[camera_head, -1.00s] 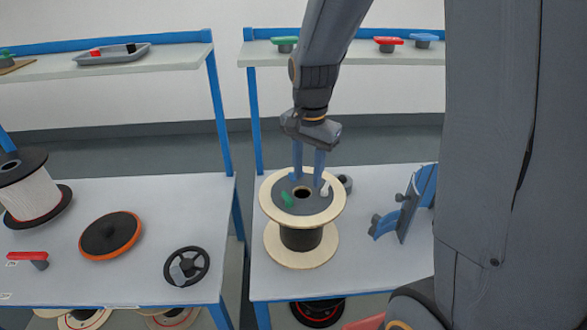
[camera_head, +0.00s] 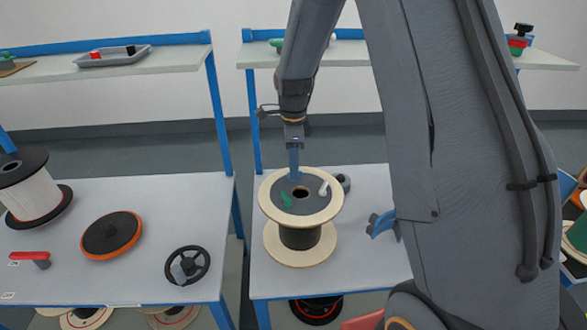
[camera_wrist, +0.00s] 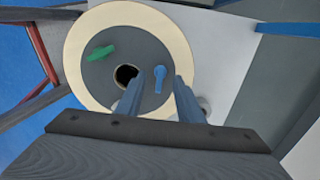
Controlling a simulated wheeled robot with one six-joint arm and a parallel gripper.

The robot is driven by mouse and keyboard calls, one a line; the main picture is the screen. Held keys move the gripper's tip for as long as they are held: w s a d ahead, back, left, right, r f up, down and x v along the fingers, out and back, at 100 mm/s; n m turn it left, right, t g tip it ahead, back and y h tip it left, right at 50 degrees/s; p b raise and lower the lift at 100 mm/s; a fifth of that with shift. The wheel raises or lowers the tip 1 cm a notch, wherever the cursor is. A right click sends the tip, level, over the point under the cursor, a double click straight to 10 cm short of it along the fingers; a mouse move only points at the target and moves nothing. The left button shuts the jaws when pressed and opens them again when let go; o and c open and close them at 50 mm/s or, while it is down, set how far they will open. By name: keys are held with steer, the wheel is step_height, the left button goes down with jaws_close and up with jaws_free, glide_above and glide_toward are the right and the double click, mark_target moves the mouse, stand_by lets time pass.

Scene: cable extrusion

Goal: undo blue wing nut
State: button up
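The blue wing nut (camera_wrist: 160,78) lies on the dark grey disc (camera_wrist: 112,82) on top of a wooden-flanged spool (camera_head: 284,218). In the wrist view it sits between the two fingertips of my gripper (camera_wrist: 158,80), which is open, with a gap on both sides of the nut. In the head view my gripper (camera_head: 294,174) points straight down at the far side of the disc, its fingers overlapping, and the nut is mostly hidden there.
A dark grey ring part (camera_head: 343,183) lies behind the spool. A blue fixture (camera_head: 380,224) to the right is partly hidden by my arm. The left table holds an orange-rimmed disc (camera_head: 111,236) and a black handwheel (camera_head: 187,265). A shelf (camera_head: 352,53) runs behind.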

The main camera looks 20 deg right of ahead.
steer(key=shift+f, duration=1.1)
jaws_close()
